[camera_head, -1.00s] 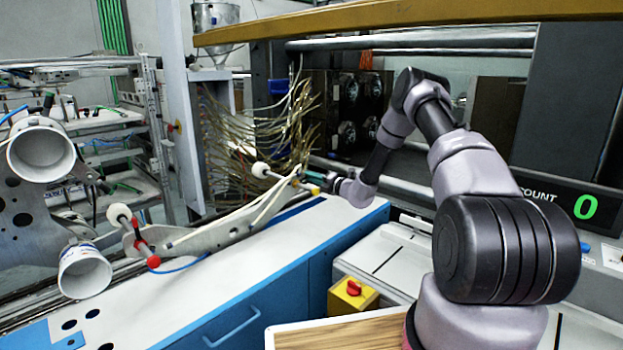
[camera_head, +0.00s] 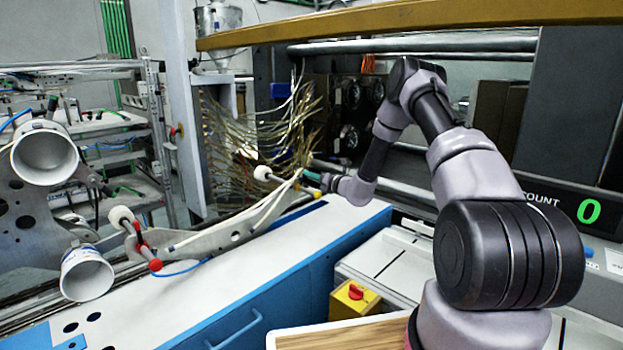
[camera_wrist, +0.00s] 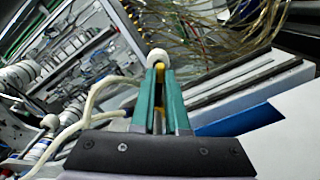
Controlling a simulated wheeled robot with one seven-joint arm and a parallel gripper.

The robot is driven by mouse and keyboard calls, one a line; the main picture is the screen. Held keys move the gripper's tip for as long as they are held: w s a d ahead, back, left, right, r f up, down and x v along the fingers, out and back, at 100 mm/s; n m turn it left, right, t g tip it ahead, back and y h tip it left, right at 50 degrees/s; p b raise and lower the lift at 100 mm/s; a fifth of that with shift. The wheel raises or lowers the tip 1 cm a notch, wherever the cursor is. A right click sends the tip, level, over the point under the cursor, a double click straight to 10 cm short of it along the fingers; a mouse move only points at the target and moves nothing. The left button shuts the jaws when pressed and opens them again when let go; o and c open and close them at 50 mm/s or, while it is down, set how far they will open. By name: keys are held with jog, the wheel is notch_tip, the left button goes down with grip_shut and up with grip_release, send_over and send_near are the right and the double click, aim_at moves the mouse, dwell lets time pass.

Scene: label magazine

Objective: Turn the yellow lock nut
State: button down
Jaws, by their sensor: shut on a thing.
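My gripper (camera_head: 308,176) reaches leftward over the far end of the white machine top in the head view. In the wrist view its two green fingers (camera_wrist: 158,78) are nearly together, with a thin strip of the yellow lock nut (camera_wrist: 160,70) showing between their tips. The fingers hide most of the nut, so its turn angle cannot be read. A white round roller end (camera_wrist: 158,56) sits just beyond the fingertips. In the head view the nut cannot be made out clearly at the fingertips; a white roller (camera_head: 262,173) shows to their left.
A grey metal arm plate (camera_head: 232,232) with pale hoses runs left from my gripper. Tangled tubes (camera_head: 290,120) hang close behind. A gold beam (camera_head: 400,22) crosses above. A yellow box with a red knob (camera_head: 355,293) stands in front. The white top (camera_head: 300,240) is mostly clear.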

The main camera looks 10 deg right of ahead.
jog(key=shift+s+a+r+n, duration=0.15)
jog(key=shift+s+a+n, duration=0.25)
jog(key=shift+n, duration=0.75)
jog(key=shift+s+a+r+n, duration=0.25)
jog(key=shift+a+n, duration=0.3)
jog(key=shift+n, duration=0.65)
jog(key=shift+s+a+r+n, duration=0.1)
jog(key=shift+s+a+n, duration=0.35)
jog(key=shift+n, duration=0.7)
jog(key=c, duration=0.9)
grip_release()
jog(key=v, duration=1)
jog(key=shift+s+d, duration=0.2)
jog(key=shift+s, duration=0.1)
